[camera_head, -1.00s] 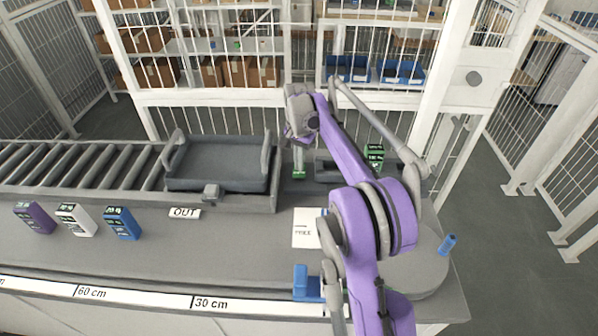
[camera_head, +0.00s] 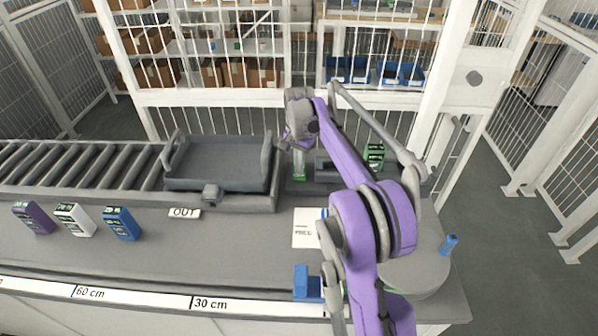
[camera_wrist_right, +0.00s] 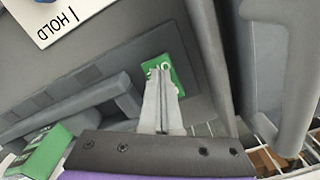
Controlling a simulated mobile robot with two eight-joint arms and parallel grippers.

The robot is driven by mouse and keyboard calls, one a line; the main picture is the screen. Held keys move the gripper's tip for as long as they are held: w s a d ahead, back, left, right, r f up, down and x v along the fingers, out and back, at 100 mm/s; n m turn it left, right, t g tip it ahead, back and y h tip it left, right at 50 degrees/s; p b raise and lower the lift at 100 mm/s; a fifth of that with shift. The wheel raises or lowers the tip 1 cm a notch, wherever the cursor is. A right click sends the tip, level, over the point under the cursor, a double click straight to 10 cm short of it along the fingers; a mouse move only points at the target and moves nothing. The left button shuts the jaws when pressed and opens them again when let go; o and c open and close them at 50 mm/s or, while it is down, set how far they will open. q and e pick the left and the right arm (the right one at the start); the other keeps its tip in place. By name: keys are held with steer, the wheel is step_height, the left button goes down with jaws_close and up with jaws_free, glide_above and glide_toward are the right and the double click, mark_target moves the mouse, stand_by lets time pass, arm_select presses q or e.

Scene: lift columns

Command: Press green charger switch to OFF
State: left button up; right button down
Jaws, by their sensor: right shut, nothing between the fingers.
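The green switch (camera_wrist_right: 172,72) is a small green plate with white marks, set in a grey surface in the right wrist view. My right gripper (camera_wrist_right: 161,84) is shut and empty, pointing down at the switch. Its fingertips overlap the near part of the plate and hide some of it; I cannot tell whether they touch. A green box (camera_head: 374,156) stands to the right, and it also shows at the lower left of the wrist view (camera_wrist_right: 38,152). My left gripper is not in view.
The grey tray (camera_head: 215,184) sits at the end of the roller conveyor (camera_head: 75,166). Purple (camera_head: 34,217), white (camera_head: 75,219) and blue (camera_head: 122,223) boxes stand at left. A white printed sheet (camera_head: 306,238) lies nearer. The counter between is clear.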

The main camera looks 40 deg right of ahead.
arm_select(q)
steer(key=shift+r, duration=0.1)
arm_select(e)
steer(key=shift+d+r+p, duration=0.1)
steer(key=shift+r+p, duration=0.35)
steer(key=shift+r, duration=0.15)
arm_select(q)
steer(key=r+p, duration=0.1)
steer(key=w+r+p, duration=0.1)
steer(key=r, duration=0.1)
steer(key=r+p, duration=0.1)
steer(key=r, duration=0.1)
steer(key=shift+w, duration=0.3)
arm_select(e)
step_height(320, 180, up, 6)
steer(key=shift+f, duration=0.2)
